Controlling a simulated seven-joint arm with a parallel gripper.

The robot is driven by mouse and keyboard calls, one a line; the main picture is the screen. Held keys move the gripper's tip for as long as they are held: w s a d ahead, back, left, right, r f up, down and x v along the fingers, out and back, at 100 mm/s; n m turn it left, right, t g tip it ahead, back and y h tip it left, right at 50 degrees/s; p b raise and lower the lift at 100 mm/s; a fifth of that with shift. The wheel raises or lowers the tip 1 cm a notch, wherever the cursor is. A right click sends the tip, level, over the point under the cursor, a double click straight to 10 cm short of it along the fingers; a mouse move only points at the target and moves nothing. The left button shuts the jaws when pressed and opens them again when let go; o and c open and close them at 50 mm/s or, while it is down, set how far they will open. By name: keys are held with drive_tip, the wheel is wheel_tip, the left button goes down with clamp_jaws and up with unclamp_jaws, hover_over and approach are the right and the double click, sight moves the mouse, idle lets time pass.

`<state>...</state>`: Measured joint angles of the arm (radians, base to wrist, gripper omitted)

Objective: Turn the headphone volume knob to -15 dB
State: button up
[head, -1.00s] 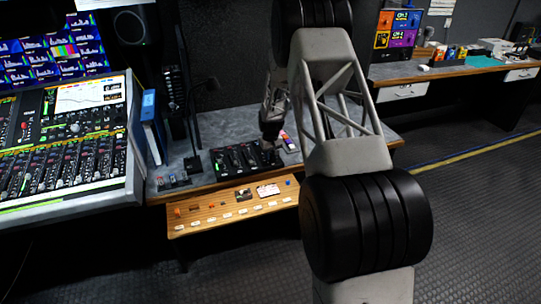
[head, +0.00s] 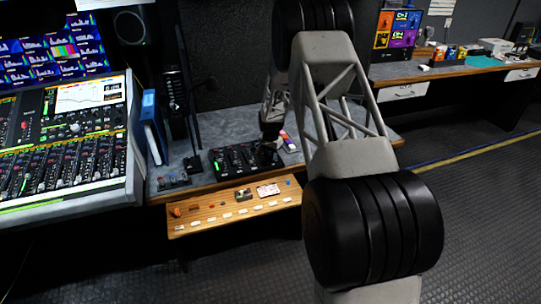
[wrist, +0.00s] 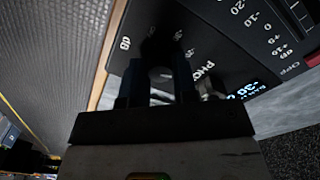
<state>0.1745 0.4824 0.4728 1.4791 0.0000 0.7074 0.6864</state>
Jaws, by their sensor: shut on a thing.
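The headphone volume knob (wrist: 160,48) is a dark round shape at the top of the wrist view, in deep shadow. It sits on a black mixer panel (wrist: 226,50) with white lettering that appears to begin "PHO". My gripper (wrist: 157,75) has its two dark fingers around the knob, shut on it. A small blue display (wrist: 246,90) beside the fingers appears to show 30, partly hidden and tilted. The knob's pointer cannot be made out. In the head view the black mixer (head: 232,160) lies on the desk, with my gripper (head: 268,150) at its right end.
A wooden shelf with buttons (head: 232,206) sticks out below the mixer. A large mixing console (head: 65,150) stands at left, with a blue binder (head: 152,130) beside it. A small box with knobs (head: 173,181) lies left of the mixer. Small packages (head: 287,141) lie behind my gripper.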

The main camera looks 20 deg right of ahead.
drive_tip(key=shift+m, duration=1.7)
drive_tip(key=o, duration=0.9)
drive_tip(key=shift+r, duration=3.9)
drive_tip(key=shift+r, duration=0.1)
